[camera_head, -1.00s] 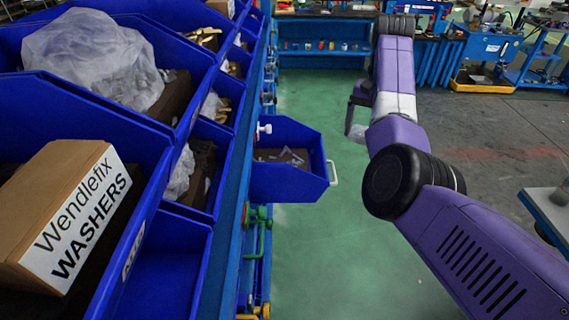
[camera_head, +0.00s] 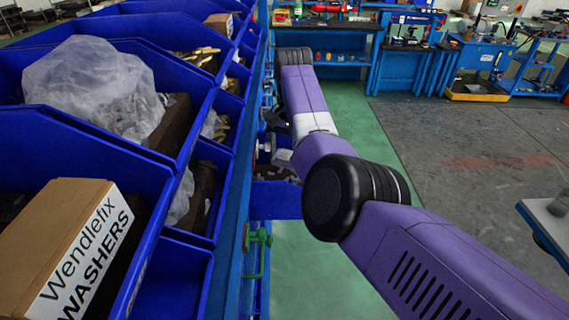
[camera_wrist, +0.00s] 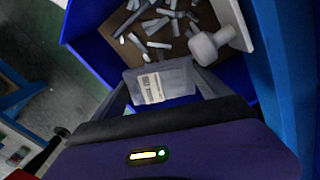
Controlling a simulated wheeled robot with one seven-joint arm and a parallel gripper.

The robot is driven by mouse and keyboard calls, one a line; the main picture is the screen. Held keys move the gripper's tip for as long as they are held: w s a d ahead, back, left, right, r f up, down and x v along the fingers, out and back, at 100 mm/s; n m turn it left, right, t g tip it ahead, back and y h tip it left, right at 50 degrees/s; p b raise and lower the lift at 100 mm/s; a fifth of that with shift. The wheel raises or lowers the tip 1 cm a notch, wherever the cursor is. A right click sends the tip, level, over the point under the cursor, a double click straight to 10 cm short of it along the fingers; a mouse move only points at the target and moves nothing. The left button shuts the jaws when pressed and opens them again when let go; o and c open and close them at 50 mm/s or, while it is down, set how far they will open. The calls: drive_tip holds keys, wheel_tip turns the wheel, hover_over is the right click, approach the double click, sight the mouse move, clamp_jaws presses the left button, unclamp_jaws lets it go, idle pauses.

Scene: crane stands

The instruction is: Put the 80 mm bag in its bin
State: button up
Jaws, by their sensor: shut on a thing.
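My gripper (camera_wrist: 162,90) is shut on a clear bag (camera_wrist: 178,76) with a white printed label; I cannot read the label. In the wrist view the bag hangs between the two fingers, above a blue bin (camera_wrist: 92,62) holding loose grey pieces on a brown base. In the head view this pulled-out bin (camera_head: 272,203) juts from the rack's side, partly hidden by my arm. The bag shows there as a pale patch (camera_head: 282,159) over the bin. Whether it touches the contents is unclear.
A pale knobbed fitting (camera_wrist: 212,46) stands at the bin's rack side, close to the bag. Blue rack bins fill the left, with a Wendlefix washers box (camera_head: 62,245) and a clear plastic bag (camera_head: 95,85). Green floor (camera_head: 345,270) is free to the right.

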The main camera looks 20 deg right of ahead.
sight(284, 166)
drive_tip(key=shift+w+a, duration=0.2)
drive_tip(key=shift+a, duration=0.4)
drive_tip(key=f, duration=0.2)
drive_tip(key=shift+a+f+p, duration=0.25)
drive_tip(key=shift+f+p, duration=0.05)
drive_tip(key=shift+f, duration=0.1)
drive_tip(key=shift+w+f, duration=0.1)
drive_tip(key=shift+f, duration=0.3)
drive_tip(key=shift+f, duration=0.1)
drive_tip(key=shift+f, duration=0.1)
drive_tip(key=o, duration=1.6)
drive_tip(key=shift+c, duration=0.2)
wheel_tip(284, 166, up, 12)
drive_tip(key=shift+r+b, duration=0.25)
drive_tip(key=shift+b, duration=0.2)
